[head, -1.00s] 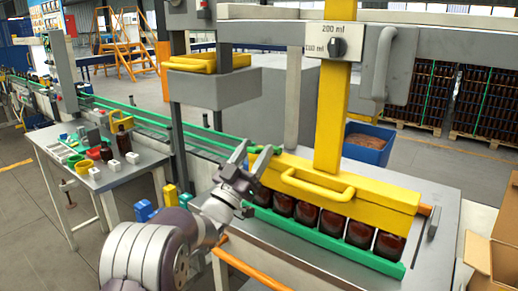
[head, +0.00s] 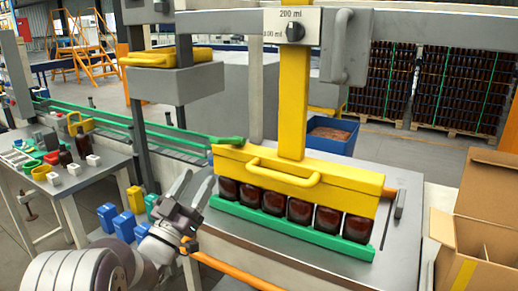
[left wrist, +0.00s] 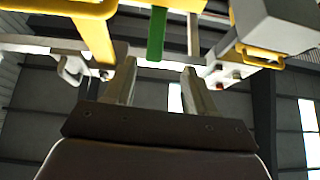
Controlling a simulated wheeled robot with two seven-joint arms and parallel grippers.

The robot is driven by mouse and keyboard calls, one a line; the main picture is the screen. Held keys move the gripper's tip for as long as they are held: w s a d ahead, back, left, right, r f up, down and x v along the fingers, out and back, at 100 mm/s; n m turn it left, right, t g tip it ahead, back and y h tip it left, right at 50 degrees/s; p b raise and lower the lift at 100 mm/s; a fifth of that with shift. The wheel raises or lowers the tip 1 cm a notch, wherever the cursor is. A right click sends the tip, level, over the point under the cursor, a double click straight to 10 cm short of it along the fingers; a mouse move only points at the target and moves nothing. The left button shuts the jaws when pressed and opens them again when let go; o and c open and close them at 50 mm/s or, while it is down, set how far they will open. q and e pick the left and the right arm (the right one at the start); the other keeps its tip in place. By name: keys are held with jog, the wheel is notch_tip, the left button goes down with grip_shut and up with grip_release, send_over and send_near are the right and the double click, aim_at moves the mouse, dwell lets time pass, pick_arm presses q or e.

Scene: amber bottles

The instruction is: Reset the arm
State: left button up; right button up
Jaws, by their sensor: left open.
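My left gripper (head: 192,190) is open and empty in the head view, in front of the left end of the yellow filling head. Its two fingers point up and are apart; they also show in the left wrist view (left wrist: 157,85), with nothing between them. The yellow filling head (head: 300,178) with its handle sits over a row of amber bottles (head: 272,202). The bottles stand behind a green rail (head: 290,229) on the grey machine table (head: 345,262). My right gripper is not in view.
A side table (head: 80,183) at the left holds small coloured parts and a dark bottle. Blue blocks (head: 122,226) sit close to my left arm. An open cardboard box (head: 470,245) stands at the right. A blue bin (head: 333,135) is behind the machine.

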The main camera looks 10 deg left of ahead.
pick_arm(q)
jog(key=s+a+f+n+g+y+p, duration=0.1)
jog(key=a+f+n+g+y, duration=0.1)
jog(key=f+g+y, duration=0.45)
jog(key=a+f+n+g+y+p, duration=0.1)
jog(key=a+f+n+g+y, duration=0.25)
jog(key=f, duration=0.65)
jog(key=s+d+f+m+g+h+p, duration=0.1)
jog(key=s+d+g+p, duration=0.2)
jog(key=s, duration=0.8)
jog(key=s+d+f+m+g+h+p, duration=0.1)
jog(key=s+d+g+p, duration=0.2)
jog(key=s+d+g, duration=0.5)
jog(key=shift+s+g, duration=0.4)
jog(key=shift+s, duration=1.35)
